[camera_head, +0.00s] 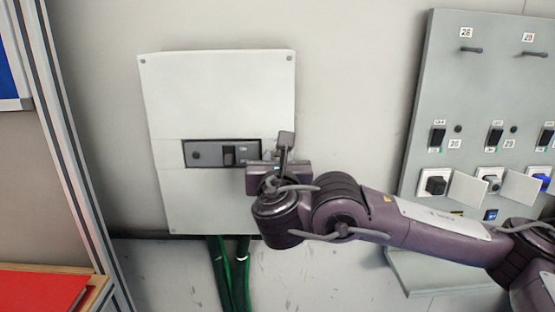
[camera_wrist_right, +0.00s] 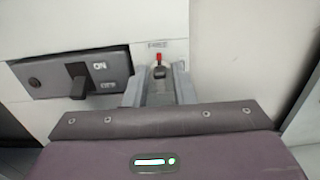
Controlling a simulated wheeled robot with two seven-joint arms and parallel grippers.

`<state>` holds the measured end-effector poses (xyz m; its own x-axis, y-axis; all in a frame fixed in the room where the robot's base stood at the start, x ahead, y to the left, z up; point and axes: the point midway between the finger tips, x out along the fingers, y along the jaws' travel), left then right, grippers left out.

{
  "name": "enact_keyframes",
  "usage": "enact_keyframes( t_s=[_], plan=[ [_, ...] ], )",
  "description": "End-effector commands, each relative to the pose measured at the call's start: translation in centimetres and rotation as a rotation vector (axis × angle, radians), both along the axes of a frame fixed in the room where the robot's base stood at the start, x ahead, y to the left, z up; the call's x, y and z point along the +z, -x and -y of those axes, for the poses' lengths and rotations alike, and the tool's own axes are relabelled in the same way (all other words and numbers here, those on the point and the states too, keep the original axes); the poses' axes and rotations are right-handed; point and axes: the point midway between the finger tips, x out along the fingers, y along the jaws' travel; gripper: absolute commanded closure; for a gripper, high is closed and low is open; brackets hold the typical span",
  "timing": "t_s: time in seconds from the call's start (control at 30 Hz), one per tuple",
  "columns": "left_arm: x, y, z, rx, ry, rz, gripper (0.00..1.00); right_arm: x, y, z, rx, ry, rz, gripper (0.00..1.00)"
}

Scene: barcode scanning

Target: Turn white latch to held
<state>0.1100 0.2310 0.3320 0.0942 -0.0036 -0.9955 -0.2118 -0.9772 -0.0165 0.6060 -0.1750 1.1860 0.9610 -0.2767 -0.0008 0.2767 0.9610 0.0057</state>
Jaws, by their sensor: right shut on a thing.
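The latch (camera_wrist_right: 159,71) shows in the right wrist view just below a label that reads FREE. Its visible part is a small dark piece with a red mark above it; the rest is hidden between the fingers. My right gripper (camera_wrist_right: 158,82) is shut on it, one grey finger on each side. In the head view my right gripper (camera_head: 268,156) is at the right end of the dark switch panel on the pale wall box (camera_head: 215,95), and it hides the latch there. My left gripper is not in view.
A dark panel with an ON/OFF switch (camera_head: 228,155) is close on the left of my gripper; it also shows in the right wrist view (camera_wrist_right: 77,88). Green cables (camera_head: 243,275) hang below the box. A grey board (camera_head: 425,100) with switches and sockets stands at right.

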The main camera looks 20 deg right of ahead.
Motion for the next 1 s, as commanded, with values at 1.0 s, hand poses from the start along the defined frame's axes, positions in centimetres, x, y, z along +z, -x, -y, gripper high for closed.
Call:
enact_keyframes(
  t_s=[1.0],
  plan=[
    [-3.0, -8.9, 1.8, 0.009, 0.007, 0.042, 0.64, -0.7, 0.1, 0.4, -0.001, -0.733, 0.210, 0.99]
  ],
)
